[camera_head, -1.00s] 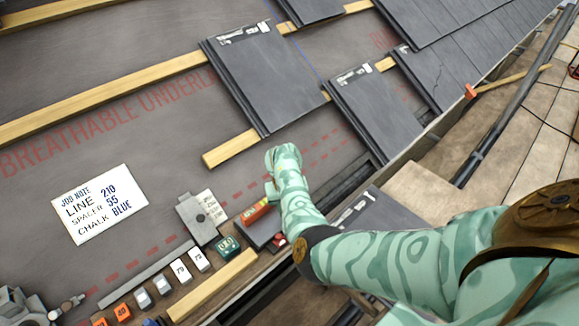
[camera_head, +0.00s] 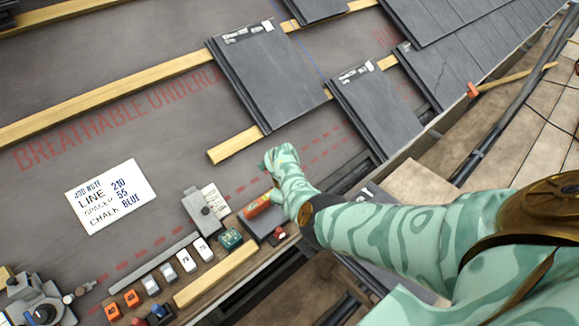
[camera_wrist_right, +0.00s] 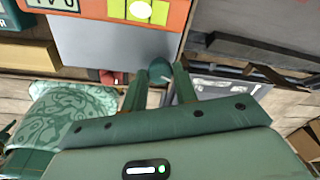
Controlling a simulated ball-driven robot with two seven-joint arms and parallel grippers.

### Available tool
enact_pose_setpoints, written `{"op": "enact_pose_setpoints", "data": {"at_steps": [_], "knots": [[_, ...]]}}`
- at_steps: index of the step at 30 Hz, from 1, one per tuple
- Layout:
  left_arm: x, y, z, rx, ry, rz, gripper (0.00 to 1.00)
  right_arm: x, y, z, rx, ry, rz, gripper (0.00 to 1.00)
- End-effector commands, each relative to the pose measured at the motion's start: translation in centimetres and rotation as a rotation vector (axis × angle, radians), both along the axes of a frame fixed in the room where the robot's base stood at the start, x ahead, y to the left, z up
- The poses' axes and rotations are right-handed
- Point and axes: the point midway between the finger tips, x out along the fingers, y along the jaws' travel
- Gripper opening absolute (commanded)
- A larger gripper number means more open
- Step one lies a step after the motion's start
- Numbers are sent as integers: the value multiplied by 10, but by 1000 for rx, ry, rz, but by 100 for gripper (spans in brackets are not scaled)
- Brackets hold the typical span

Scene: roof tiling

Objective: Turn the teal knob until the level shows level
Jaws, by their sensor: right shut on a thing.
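The teal knob (camera_wrist_right: 160,70) sits between the fingertips of my right gripper (camera_wrist_right: 161,78) in the right wrist view. The gripper is shut on it. The orange level (camera_wrist_right: 178,18) lies just beyond, with a yellow-green vial (camera_wrist_right: 140,11) cut off by the top edge. A pale round bubble shows in the vial; I cannot tell if it is centred. In the head view the level (camera_head: 257,205) shows at the left of my right forearm, which hides the knob and fingers. My left gripper is not in view.
A grey plate (camera_wrist_right: 110,45) lies beside the level. A green display box (camera_head: 231,238), several numbered blocks (camera_head: 186,262) and a timber strip (camera_head: 215,275) lie to the left. A job note (camera_head: 110,195) lies on the underlay. Slates (camera_head: 268,75) cover the roof above.

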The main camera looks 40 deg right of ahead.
Motion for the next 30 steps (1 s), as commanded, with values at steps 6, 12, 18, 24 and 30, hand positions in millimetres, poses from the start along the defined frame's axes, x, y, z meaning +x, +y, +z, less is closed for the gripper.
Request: {"op": "enact_pose_setpoints", "data": {"at_steps": [6, 12, 18, 24, 30], "knots": [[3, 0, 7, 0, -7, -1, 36, 4, 0, 5, -1, -1, 172, 5], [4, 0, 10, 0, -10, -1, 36, 3, 0, 5, -3, 4, 287, 5], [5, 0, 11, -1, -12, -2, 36, 3, 0, 3, -3, 9, 354, 5], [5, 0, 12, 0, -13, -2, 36, 2, 0, 2, -3, 11, 381, 5], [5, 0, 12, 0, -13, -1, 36, 2, 0, 2, -3, 12, 382, 5]]}}
